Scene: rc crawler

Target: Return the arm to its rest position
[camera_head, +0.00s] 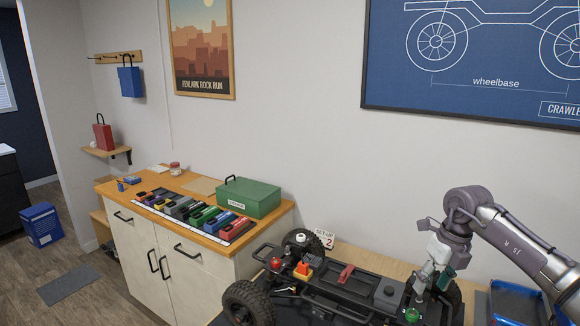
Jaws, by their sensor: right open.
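My right arm (505,238) comes in from the right edge and bends down at a grey joint. My right gripper (432,282) points downward over the right end of the crawler chassis (345,293). Its fingers are open. I see nothing clearly held between them, though green and dark parts behind make this hard to read. I cannot tell whether the fingertips touch the chassis. My left gripper is not in view.
The chassis has black wheels (248,303) and a red part (346,273) on top. A blue tray (518,301) lies at the right. A wooden-topped cabinet (180,268) at left holds a green box (249,197) and several coloured packs.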

